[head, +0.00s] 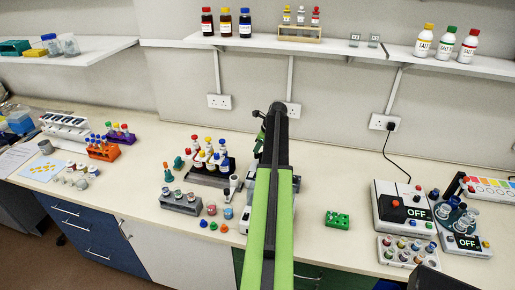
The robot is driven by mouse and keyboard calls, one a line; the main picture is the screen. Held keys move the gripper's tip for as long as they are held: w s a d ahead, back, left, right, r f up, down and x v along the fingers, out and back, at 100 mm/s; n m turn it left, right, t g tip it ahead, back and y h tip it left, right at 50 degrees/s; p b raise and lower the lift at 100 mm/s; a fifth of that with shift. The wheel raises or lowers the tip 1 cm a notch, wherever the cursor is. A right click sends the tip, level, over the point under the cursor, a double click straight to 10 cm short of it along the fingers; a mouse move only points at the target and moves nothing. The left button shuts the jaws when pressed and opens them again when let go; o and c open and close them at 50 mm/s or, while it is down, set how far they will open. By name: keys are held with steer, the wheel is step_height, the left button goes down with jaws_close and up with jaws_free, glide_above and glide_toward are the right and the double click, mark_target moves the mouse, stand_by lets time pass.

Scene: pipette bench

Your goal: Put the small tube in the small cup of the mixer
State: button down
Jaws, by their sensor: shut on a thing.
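My arm reaches from the bottom edge to the back of the bench and covers the middle. A dark part that looks like my gripper (260,142) shows just left of the arm's far end. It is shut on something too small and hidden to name. Two white devices with OFF displays stand at the right: a larger one (404,208) with a dark top and red knob, and a smaller one (466,243) carrying several round vessels. I cannot tell which is the mixer, and its small cup does not show clearly. I cannot single out the small tube.
A grey rack (181,201) and a tray of capped bottles (210,172) stand left of my arm. A green rack (337,220) and a white vial rack (405,253) are to the right. Shelves with bottles (448,42) hang behind. The bench behind the green rack is clear.

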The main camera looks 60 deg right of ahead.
steer(key=shift+f, duration=0.2)
steer(key=shift+f+b, duration=0.2)
steer(key=shift+b, duration=0.15)
steer(key=c, duration=1.5)
jaws_free()
steer(key=shift+o, duration=0.2)
steer(key=p+v, duration=1.6)
steer(key=v, duration=0.1)
steer(key=shift+r, duration=0.25)
steer(key=shift+d, duration=0.1)
